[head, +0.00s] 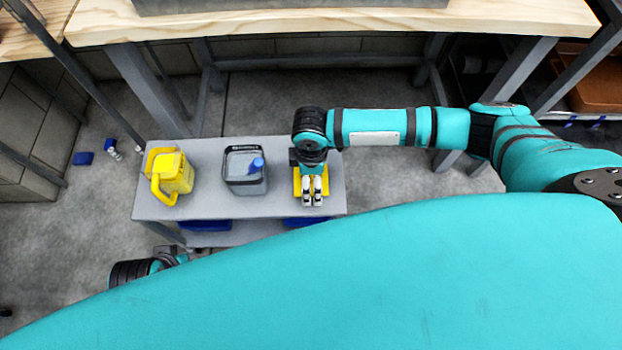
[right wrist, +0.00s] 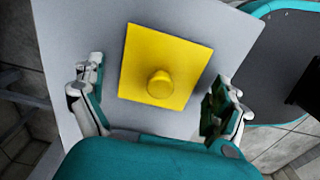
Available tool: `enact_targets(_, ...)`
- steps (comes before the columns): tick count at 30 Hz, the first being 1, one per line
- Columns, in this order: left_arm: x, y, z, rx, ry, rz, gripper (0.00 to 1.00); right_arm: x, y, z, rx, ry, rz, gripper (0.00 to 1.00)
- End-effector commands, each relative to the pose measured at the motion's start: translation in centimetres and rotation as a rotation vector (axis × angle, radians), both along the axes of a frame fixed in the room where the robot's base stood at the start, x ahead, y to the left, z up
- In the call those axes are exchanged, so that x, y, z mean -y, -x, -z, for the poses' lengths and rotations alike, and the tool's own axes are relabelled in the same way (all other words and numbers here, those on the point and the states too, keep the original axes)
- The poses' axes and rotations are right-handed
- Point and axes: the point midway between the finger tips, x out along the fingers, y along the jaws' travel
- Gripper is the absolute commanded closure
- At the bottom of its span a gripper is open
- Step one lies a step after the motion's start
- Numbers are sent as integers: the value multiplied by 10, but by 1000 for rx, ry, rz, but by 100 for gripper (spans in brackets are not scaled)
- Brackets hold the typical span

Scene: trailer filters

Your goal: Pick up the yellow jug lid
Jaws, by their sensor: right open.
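The yellow jug lid (right wrist: 145,50) is a flat square plate with a round knob. It lies on the grey table in the right wrist view, between the fingers of my right gripper (right wrist: 160,105). The fingers are spread apart on either side of it and do not touch it. In the head view the lid (head: 297,181) is at the right end of the table, mostly hidden by my right gripper (head: 313,199). A yellow jug (head: 175,175) stands at the table's left end. My left gripper (head: 172,254) is low at the left, mostly hidden; its fingers cannot be made out.
A clear container with a dark rim (head: 242,180) and a blue part stands mid-table. The grey table (head: 215,207) has bare room between the objects. Blue bins sit under it. A wooden workbench (head: 330,22) stands behind.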

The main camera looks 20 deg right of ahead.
Motion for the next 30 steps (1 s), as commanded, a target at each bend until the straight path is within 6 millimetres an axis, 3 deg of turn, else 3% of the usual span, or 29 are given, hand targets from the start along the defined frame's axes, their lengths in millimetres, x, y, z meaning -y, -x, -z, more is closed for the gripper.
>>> enact_targets(6, 0, 0, -1, -1, 0, 0, 100, 0, 0, 0, 0, 0, 0, 0)
enact_targets(17, 0, 0, 0, -1, -1, 0, 100, 0, 0, 0, 0, 0, 0, 47)
enact_targets(28, 0, -1, -1, 5, 1, -1, 100, 0, 0, -6, 1, -1, 0, 48)
enact_targets(30, 1, -3, 8, -2, 0, 1, 100, 0, 0, -12, 2, -2, 0, 48)
